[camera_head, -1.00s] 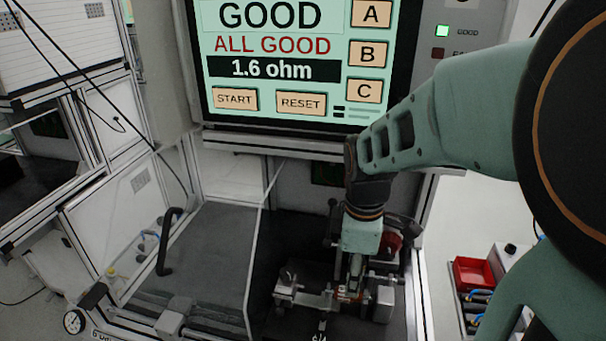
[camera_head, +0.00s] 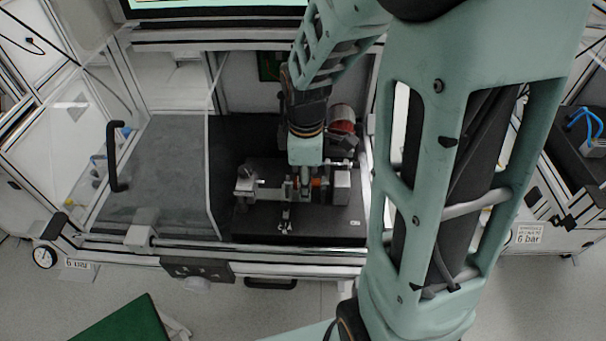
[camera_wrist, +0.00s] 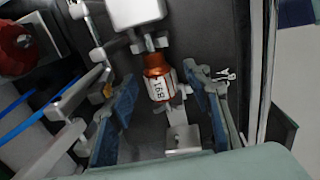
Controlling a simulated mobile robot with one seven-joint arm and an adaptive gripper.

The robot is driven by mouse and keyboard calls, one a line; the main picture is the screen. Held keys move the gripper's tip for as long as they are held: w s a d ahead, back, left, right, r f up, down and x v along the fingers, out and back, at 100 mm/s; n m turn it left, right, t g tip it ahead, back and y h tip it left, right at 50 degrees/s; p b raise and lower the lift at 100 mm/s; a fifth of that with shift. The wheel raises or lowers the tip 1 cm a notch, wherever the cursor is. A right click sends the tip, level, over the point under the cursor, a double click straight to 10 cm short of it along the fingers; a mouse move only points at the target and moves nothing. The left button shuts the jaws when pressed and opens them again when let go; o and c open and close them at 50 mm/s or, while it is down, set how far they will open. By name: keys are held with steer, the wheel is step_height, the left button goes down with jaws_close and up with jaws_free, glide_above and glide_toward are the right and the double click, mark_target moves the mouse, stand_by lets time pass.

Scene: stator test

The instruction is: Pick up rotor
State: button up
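The rotor (camera_wrist: 157,79), with copper-coloured windings and a white band marked with digits, sits in a metal fixture in the wrist view. My gripper (camera_wrist: 166,112) is open, with one blue-padded finger on each side of the rotor and a gap on both sides. In the head view my gripper (camera_head: 305,185) points down into the test station, over the fixture (camera_head: 270,193). There the fingers and fixture parts mostly hide the rotor.
A light block (camera_wrist: 136,12) and a metal support (camera_wrist: 183,139) stand at the rotor's two ends. A red round part (camera_head: 342,118) is behind the fixture. A clear guard with a black handle (camera_head: 116,155) is at the left. A green surface (camera_head: 122,322) lies in front.

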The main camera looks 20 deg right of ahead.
jaws_close()
steer(key=shift+r, duration=0.15)
